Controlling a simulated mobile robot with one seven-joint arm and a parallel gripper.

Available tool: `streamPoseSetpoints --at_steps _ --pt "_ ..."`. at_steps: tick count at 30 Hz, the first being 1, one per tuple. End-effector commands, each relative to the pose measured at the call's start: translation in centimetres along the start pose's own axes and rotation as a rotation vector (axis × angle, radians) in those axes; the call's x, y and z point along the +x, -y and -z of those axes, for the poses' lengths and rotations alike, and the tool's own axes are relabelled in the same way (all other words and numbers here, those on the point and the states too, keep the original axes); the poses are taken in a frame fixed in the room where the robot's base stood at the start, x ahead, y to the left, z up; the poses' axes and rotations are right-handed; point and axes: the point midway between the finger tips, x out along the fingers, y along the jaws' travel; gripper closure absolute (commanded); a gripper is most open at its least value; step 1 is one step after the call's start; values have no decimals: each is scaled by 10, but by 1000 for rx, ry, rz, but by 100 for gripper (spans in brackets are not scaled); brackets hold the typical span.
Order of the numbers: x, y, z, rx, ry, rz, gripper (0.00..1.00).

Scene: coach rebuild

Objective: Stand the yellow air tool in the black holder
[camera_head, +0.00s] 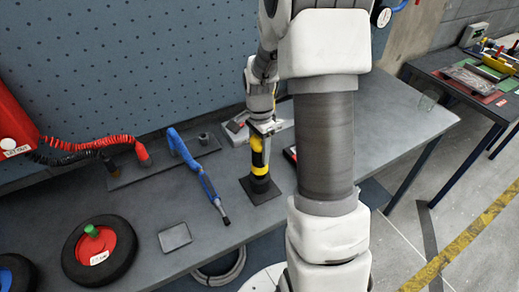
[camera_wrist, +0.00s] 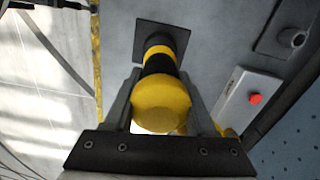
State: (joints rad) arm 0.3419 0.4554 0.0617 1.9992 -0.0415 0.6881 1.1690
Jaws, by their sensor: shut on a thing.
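The yellow air tool (camera_head: 258,158), with black bands, stands about upright over the black holder (camera_head: 262,190) on the grey bench. In the wrist view the yellow air tool (camera_wrist: 162,103) runs away from me towards the square plate of the black holder (camera_wrist: 146,41). My gripper (camera_head: 264,128) is shut on the tool near its top, and in the wrist view the fingers (camera_wrist: 164,104) lie on both sides of it. The tool's lower end meets the holder's dark round socket; how deep it sits I cannot tell.
A blue tool (camera_head: 197,167) lies left of the holder, near a small grey tray (camera_head: 174,237) and a wheel with a red hub (camera_head: 98,252). A grey box with a red button (camera_wrist: 255,98) is close by in the wrist view.

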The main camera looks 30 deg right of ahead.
Motion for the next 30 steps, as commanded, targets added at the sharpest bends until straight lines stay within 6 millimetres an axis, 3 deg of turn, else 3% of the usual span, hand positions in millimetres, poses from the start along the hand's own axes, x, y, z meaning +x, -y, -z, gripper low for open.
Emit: streamPoseSetpoints --at_steps 30 --pt "19 0 0 0 -1 2 100"
